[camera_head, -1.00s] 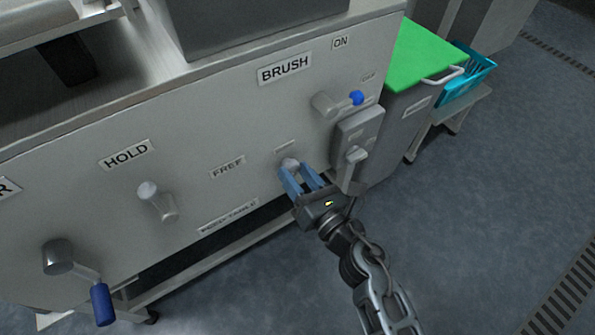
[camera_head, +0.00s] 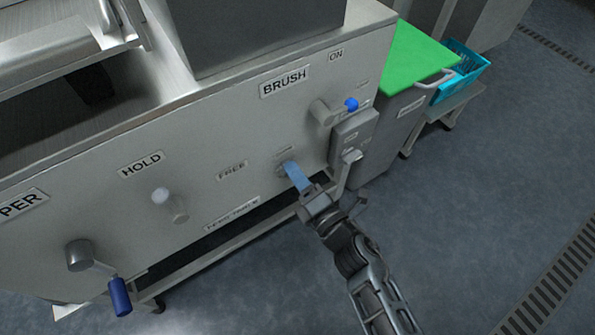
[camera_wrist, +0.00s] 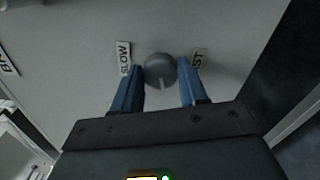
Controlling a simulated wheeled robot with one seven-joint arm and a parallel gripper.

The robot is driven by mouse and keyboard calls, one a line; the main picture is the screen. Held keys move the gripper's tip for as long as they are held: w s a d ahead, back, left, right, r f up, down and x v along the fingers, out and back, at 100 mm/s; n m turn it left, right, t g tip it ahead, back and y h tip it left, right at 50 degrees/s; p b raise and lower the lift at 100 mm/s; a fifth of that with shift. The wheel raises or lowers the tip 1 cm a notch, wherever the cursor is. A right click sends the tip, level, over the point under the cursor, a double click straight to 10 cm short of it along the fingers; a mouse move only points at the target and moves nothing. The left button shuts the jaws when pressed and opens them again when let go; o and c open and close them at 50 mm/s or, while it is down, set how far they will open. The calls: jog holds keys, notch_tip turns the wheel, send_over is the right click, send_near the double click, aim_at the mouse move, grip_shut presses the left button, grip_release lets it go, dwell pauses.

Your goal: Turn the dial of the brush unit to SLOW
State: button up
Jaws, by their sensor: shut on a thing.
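The dial is a round grey knob (camera_wrist: 160,68) with a pale mark on its face. In the wrist view this mark points down the picture, at neither label. The SLOW label (camera_wrist: 123,57) is left of the dial, and a label ending in "ST" (camera_wrist: 198,62), partly hidden by a finger, is on the right. My gripper (camera_head: 290,170) has its blue fingers on either side of the dial, shut on it. In the head view the fingers overlap and hide most of the dial, low on the front panel beneath BRUSH (camera_head: 285,82).
A lever with a blue knob (camera_head: 351,104) and a grey box with a small lever (camera_head: 352,156) project just right of my gripper. A HOLD knob (camera_head: 160,195) and a blue-handled crank (camera_head: 119,296) are further left. A green-topped bin (camera_head: 420,57) stands at the right.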

jog(key=shift+s+f+m+p, duration=0.15)
jog(key=shift+m+p, duration=2)
jog(key=shift+m, duration=3.1)
jog(key=shift+f+m+p, duration=0.15)
jog(key=shift+m+p, duration=2)
jog(key=shift+m, duration=3.1)
jog(key=o, duration=1.1)
jog(key=shift+a, duration=0.1)
jog(key=shift+c, duration=0.2)
jog(key=p+v, duration=0.1)
jog(key=v, duration=0.6)
jog(key=shift+s+d+p, duration=0.25)
jog(key=shift+s+p, duration=0.05)
jog(key=shift+p, duration=0.05)
